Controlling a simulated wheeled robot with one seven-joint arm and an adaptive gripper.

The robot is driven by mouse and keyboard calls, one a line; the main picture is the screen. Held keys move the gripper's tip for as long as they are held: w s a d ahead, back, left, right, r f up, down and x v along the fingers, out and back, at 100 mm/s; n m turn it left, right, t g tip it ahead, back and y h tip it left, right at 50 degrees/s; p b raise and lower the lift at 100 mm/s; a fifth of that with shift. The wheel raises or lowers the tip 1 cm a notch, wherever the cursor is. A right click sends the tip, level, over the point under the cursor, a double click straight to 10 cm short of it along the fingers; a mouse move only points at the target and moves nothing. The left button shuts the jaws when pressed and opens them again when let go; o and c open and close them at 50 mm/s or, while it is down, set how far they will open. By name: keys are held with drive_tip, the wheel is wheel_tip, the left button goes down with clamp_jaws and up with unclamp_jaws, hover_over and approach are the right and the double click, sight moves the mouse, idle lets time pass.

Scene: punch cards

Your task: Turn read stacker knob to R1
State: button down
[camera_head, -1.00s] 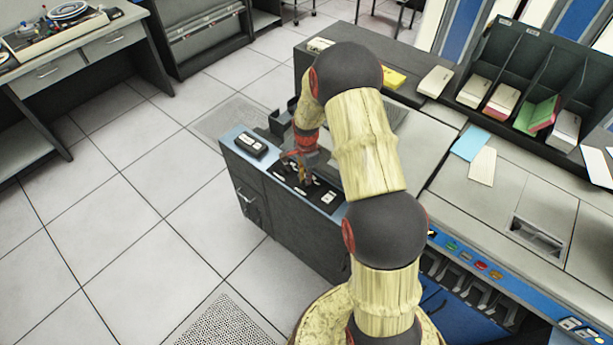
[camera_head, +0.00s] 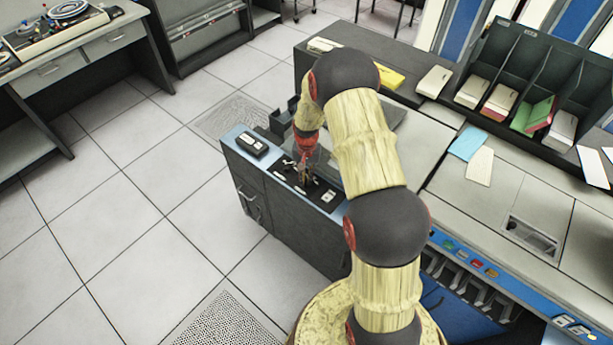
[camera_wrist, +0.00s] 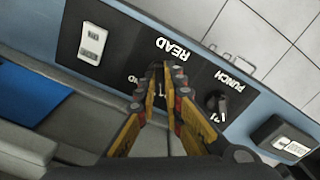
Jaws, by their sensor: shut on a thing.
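The black control panel (camera_head: 283,175) is on the blue-edged end of the card machine, under my gripper (camera_head: 303,172) in the head view. In the wrist view, my gripper (camera_wrist: 163,84) has its yellow-and-grey fingers closed together just below the white READ label (camera_wrist: 172,48). The fingers are shut on the read stacker knob, which is mostly hidden between the fingertips. Part of the white markings beside it shows, but I cannot tell which position the knob points to. The black punch knob (camera_wrist: 215,101) stands to the right, below the PUNCH label (camera_wrist: 236,80).
A white switch (camera_wrist: 92,43) is left of the READ label. A black box with white buttons (camera_wrist: 287,142) sits right of the panel; it also shows in the head view (camera_head: 251,144). Card trays (camera_head: 545,80) stand at the back right. The tiled floor (camera_head: 120,210) is clear.

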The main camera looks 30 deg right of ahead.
sight(306, 179)
drive_tip(key=shift+n, duration=1.3)
drive_tip(key=shift+w, duration=0.1)
drive_tip(key=c, duration=1.9)
unclamp_jaws()
drive_tip(key=shift+r, duration=0.1)
wheel_tip(306, 179, up, 12)
drive_tip(key=shift+f, duration=0.1)
drive_tip(key=shift+n, duration=0.3)
